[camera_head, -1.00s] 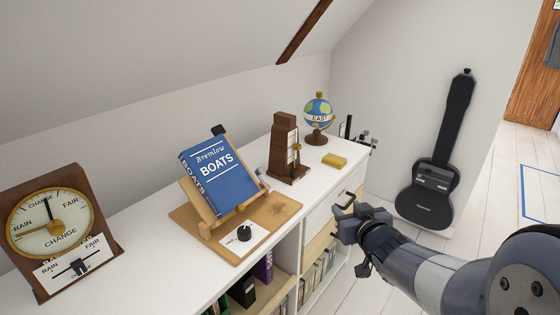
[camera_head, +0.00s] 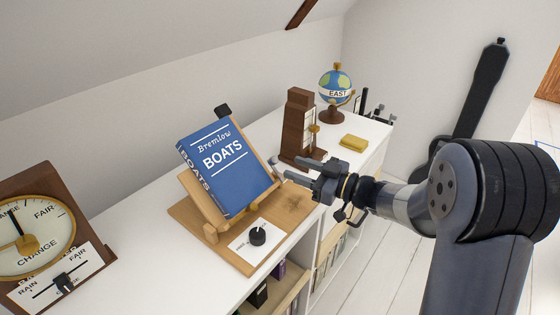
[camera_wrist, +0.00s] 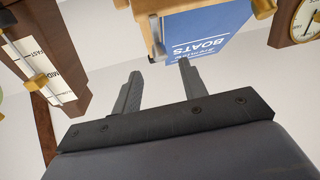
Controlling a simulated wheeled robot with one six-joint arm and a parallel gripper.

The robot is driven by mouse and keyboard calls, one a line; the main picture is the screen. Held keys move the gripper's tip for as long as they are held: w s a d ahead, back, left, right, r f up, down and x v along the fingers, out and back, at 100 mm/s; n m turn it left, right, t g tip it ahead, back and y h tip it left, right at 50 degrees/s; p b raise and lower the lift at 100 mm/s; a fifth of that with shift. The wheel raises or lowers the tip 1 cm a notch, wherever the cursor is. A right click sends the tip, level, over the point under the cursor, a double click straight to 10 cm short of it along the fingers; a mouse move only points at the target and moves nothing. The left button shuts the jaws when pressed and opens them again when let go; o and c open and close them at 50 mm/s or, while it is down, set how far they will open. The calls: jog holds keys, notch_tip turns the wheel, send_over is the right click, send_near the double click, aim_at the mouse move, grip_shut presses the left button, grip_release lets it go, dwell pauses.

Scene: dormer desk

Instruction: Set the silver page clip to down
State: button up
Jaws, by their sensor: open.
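The blue book "BOATS" (camera_head: 224,165) rests on a wooden book stand (camera_head: 211,233), tilted back. A small silver-grey page clip (camera_head: 273,160) shows at the stand's right edge in the head view; its exact pose is too small to tell. In the wrist view, the open fingers (camera_wrist: 160,70) point towards the stand (camera_wrist: 150,22) and book (camera_wrist: 208,35); I see no contact.
A dial with a slider (camera_head: 30,235) stands at the left. A black knob (camera_head: 257,236) sits on the stand's base.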

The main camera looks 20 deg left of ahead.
aim_at(277, 161)
jog(key=x, duration=0.6)
jog(key=shift+c, duration=0.3)
grip_shut()
